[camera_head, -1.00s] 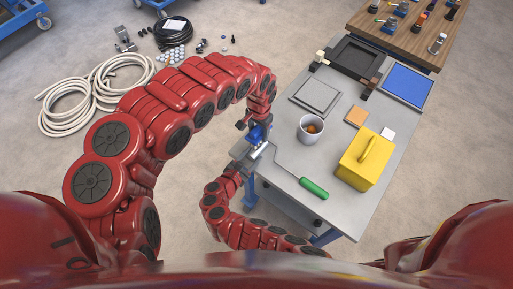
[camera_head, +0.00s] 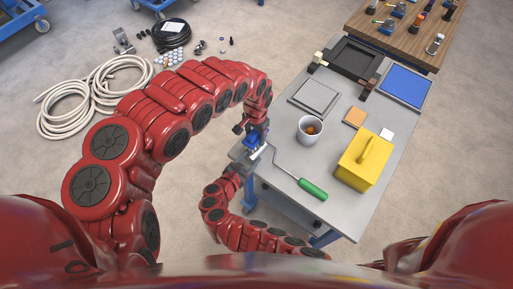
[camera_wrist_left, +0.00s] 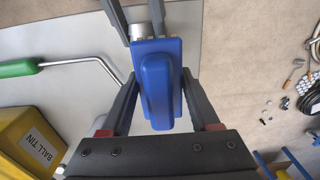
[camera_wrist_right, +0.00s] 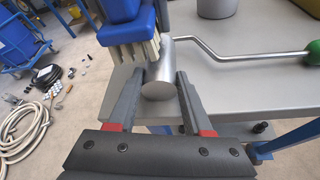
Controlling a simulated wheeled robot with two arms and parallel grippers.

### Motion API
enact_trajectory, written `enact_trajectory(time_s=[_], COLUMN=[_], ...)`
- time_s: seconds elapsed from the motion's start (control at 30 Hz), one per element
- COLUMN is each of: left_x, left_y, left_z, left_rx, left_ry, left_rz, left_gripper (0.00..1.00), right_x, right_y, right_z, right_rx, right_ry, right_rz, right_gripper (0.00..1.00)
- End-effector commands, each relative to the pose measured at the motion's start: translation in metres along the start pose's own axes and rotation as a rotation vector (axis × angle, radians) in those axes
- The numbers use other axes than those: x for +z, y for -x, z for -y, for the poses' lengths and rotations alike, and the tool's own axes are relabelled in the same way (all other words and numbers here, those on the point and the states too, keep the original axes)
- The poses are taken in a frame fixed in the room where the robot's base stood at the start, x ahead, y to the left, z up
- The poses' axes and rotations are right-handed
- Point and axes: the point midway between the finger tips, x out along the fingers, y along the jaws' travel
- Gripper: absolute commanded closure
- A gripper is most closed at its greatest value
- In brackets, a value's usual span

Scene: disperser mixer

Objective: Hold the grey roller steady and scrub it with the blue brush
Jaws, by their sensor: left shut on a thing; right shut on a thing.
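The grey roller (camera_wrist_right: 162,72) is a smooth metal cylinder on a bent rod (camera_wrist_right: 225,55) ending in a green handle (camera_head: 312,188). It lies at the table's near-left edge, with my right gripper (camera_wrist_right: 155,95) shut around it from the edge side. My left gripper (camera_head: 257,128) is shut on the blue brush (camera_wrist_left: 158,85), above the roller. In the right wrist view, the brush (camera_wrist_right: 128,25) has its pale bristles pointing down at the roller's left side and appearing to touch it. In the left wrist view, the brush hides most of the roller.
White hoses (camera_head: 95,95) lie on the floor to the left.

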Motion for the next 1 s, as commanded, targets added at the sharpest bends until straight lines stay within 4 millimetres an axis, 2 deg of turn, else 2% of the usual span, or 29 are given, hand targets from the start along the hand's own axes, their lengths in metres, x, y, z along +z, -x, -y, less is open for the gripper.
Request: enact_trajectory(time_s=[0.57, 0.93, 1.0], left_x=[0.001, 0.019, 0.023], left_y=[-0.012, -0.011, -0.011], left_z=[0.000, -0.014, -0.016], left_rx=[0.000, 0.002, 0.002], left_ry=[0.000, -0.003, -0.002], left_rz=[0.001, 0.004, 0.007], left_gripper=[0.82, 0.82, 0.98], right_x=[0.000, 0.000, 0.001], right_y=[0.000, 0.000, 0.000], right_z=[0.000, 0.000, 0.000], right_rx=[0.000, 0.000, 0.000], right_ry=[0.000, 0.000, -0.001], right_rz=[0.000, 0.000, 0.001], right_gripper=[1.00, 1.00, 1.00])
